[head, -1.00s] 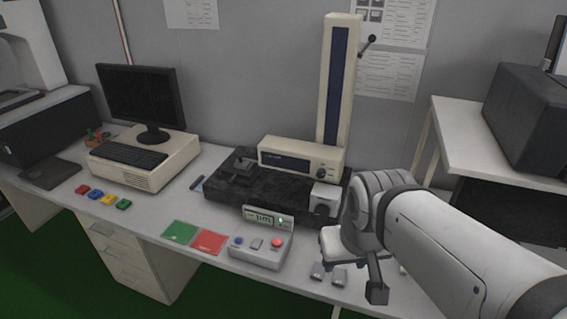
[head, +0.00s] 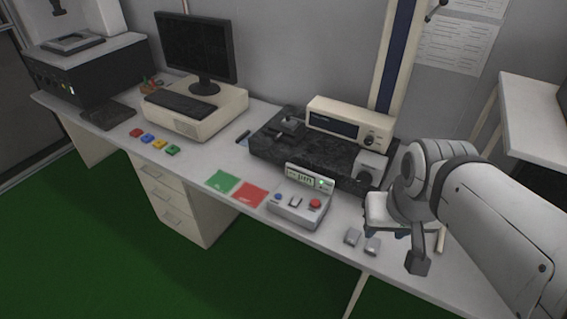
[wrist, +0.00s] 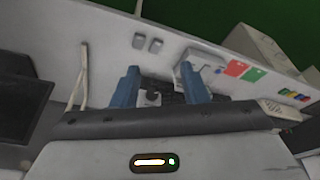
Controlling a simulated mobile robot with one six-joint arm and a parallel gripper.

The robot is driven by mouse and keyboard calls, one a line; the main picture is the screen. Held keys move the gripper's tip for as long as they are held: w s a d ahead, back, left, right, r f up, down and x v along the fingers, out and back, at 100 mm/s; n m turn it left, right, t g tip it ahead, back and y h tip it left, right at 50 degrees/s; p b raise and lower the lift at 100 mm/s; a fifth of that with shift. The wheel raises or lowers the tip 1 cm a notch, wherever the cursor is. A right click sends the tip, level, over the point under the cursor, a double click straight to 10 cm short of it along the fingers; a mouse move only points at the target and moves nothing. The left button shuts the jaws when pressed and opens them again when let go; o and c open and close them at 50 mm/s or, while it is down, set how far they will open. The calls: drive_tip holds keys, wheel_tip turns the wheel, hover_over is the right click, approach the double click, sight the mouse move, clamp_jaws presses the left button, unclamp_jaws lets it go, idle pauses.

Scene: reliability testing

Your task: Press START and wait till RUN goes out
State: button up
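The pale control box (head: 297,205) stands at the front of the desk in the head view. It has a blue button (head: 278,197) at left, a small grey control in the middle and a red button (head: 315,203) at right. Its display (head: 300,177) shows dark characters, with a lit green lamp (head: 321,183) at its right end. The labels are too small to read. My gripper (wrist: 158,80) shows two blue fingers spread apart in the wrist view, with nothing seen between them. In the head view my arm is right of the box, apart from it; the fingertips are mostly hidden.
Green (head: 222,181) and red (head: 249,194) mats lie left of the box. Two small grey blocks (head: 352,237) lie to its right. Behind is a black slab (head: 268,148) with a measuring column. A computer (head: 198,112) and several coloured blocks are farther left. Green floor lies in front.

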clamp_jaws()
idle(1.5)
